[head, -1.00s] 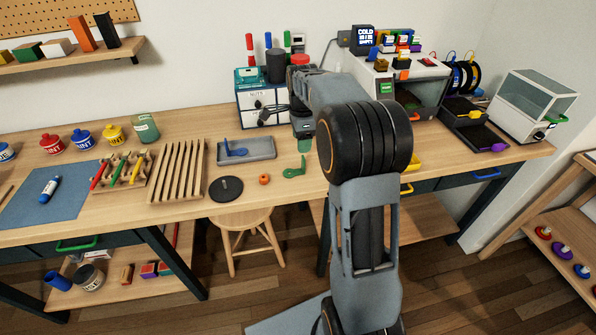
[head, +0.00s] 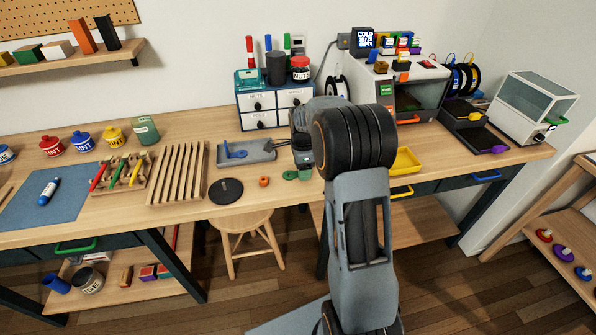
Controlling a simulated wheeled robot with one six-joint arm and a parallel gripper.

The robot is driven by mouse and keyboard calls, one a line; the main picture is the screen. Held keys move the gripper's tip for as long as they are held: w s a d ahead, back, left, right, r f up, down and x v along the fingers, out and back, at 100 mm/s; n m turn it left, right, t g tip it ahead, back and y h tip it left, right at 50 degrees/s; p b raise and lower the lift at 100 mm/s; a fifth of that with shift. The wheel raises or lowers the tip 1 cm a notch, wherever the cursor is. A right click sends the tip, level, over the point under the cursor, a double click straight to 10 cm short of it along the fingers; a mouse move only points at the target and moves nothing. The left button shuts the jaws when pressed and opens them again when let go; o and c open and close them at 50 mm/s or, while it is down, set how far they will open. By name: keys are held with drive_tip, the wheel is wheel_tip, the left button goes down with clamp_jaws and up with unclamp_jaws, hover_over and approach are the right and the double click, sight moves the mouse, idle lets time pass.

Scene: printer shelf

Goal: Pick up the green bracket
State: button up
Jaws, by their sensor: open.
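The green bracket (head: 290,175) lies on the workbench near its front edge, right of the small orange ring (head: 264,181). Only its lower left part shows; my gripper and arm hide the rest. My gripper (head: 304,163) points down over the bracket, low above the bench. It is open. Whether its fingers are around the bracket or still above it cannot be told from this view.
A grey tray (head: 262,156) with a blue bracket (head: 236,153) lies left of my gripper. A black disc (head: 226,191) and a slatted wooden rack (head: 160,197) are further left. A yellow tray (head: 405,163) is at right. A drawer cabinet (head: 259,121) stands behind.

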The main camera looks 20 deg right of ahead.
drive_tip(key=shift+c, duration=0.3)
drive_tip(key=c, duration=1)
drive_tip(key=shift+r, duration=0.1)
